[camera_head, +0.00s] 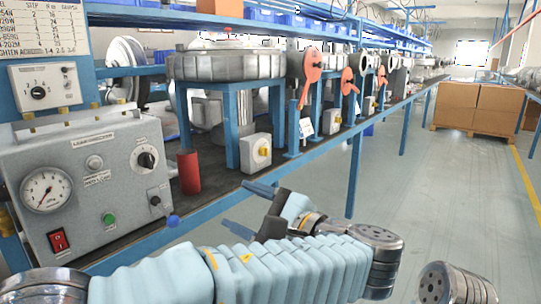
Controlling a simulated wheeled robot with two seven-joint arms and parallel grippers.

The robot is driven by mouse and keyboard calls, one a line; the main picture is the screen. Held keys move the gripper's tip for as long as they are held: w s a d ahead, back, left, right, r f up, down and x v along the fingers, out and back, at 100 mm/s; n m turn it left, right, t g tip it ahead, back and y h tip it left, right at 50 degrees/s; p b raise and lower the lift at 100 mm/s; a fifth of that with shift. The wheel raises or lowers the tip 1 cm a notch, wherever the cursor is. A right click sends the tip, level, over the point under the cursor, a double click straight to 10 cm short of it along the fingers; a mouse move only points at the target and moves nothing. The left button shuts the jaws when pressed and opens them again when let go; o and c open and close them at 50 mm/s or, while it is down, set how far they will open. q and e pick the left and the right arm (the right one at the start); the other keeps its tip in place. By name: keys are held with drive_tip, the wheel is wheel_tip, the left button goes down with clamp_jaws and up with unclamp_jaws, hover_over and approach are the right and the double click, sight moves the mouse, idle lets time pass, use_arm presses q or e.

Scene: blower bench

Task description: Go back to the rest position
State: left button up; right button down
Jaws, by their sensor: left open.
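My left arm reaches in from the lower left, across the front of the bench. Its gripper (236,205) is open, with its two dark blue fingers apart and nothing visible between them. The gripper is in front of the bench's front edge, right of the grey control box. My right gripper is not in view.
The blue-framed bench (262,190) runs back along the left. Cardboard boxes (478,107) stand far back; the aisle floor is clear.

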use_arm(q)
drive_tip(key=w+a+f+m+g+h, duration=0.1)
drive_tip(key=a+f+g+h, duration=0.1)
drive_tip(key=f, duration=0.9)
drive_tip(key=w+a+f+g+h, duration=0.1)
drive_tip(key=w+f+g+h, duration=0.15)
drive_tip(key=f, duration=0.85)
drive_tip(key=w+a+f+m+g+h, duration=0.1)
drive_tip(key=a+f+g+h, duration=0.15)
drive_tip(key=f, duration=0.95)
drive_tip(key=s+f+n+g+h, duration=0.1)
drive_tip(key=s+f+n+h, duration=0.2)
drive_tip(key=s+f+n, duration=0.2)
drive_tip(key=s+a+f+n+g+h, duration=0.1)
drive_tip(key=s+f+n+h, duration=0.3)
drive_tip(key=f, duration=0.8)
drive_tip(key=s+f+n+g+h, duration=0.1)
drive_tip(key=s+f+n+h, duration=0.3)
drive_tip(key=s+f+n, duration=0.4)
drive_tip(key=f+n, duration=0.1)
drive_tip(key=n, duration=0.2)
drive_tip(key=shift+s+a+f+n+g, duration=0.2)
drive_tip(key=shift+a+f+n+g, duration=0.1)
drive_tip(key=shift+a+f, duration=0.05)
